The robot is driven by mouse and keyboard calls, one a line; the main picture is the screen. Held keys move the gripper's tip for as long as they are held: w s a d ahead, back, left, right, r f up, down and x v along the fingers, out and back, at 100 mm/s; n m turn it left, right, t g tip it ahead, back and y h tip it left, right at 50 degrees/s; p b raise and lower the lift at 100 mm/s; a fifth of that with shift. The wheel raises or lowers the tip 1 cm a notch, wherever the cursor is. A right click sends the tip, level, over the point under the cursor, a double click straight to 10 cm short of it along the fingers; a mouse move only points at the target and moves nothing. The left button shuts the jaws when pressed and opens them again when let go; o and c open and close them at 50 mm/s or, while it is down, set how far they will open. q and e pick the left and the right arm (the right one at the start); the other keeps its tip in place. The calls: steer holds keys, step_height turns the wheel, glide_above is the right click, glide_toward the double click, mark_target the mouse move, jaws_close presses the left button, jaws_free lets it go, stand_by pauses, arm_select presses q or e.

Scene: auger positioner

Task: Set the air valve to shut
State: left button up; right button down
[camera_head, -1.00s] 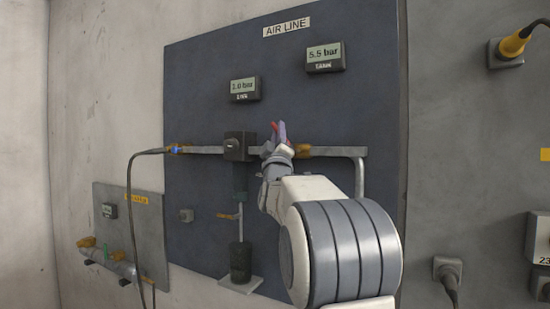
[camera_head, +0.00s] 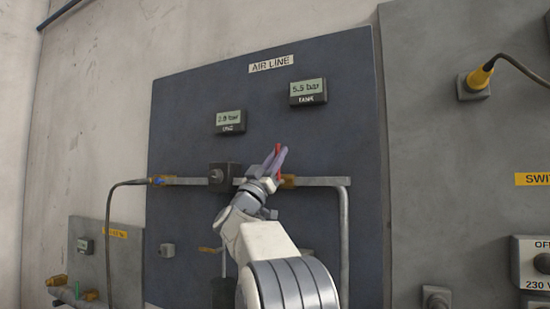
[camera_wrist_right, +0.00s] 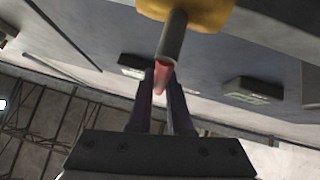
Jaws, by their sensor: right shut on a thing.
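The air valve has a brass-coloured body (camera_head: 288,181) on the horizontal pipe and a red handle (camera_head: 278,152). In the head view the handle stands roughly upright, across the pipe. My right gripper (camera_head: 274,158) reaches up in front of the pipe, its fingers around the handle. In the right wrist view the red handle (camera_wrist_right: 162,76) sits between the two dark fingers (camera_wrist_right: 162,92), below a grey stem (camera_wrist_right: 173,38) and the yellowish valve body (camera_wrist_right: 190,10). The fingers hide part of the handle. My left gripper is not in view.
A tank display (camera_head: 308,91) reads 5.5 bar, and a line display (camera_head: 230,121) reads about 2.8 bar. A dark square block (camera_head: 224,176) sits on the pipe left of the gripper. A cable with a yellow plug (camera_head: 480,78) is at the right.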

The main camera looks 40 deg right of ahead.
steer(key=shift+d+f+m+g, duration=0.1)
steer(key=shift+m+g, duration=0.2)
steer(key=shift+g, duration=0.2)
steer(key=c, duration=0.8)
jaws_free()
steer(key=shift+c, duration=0.2)
steer(key=b+v, duration=0.3)
steer(key=v, duration=0.7)
steer(key=shift+f, duration=0.2)
steer(key=shift+t, duration=0.3)
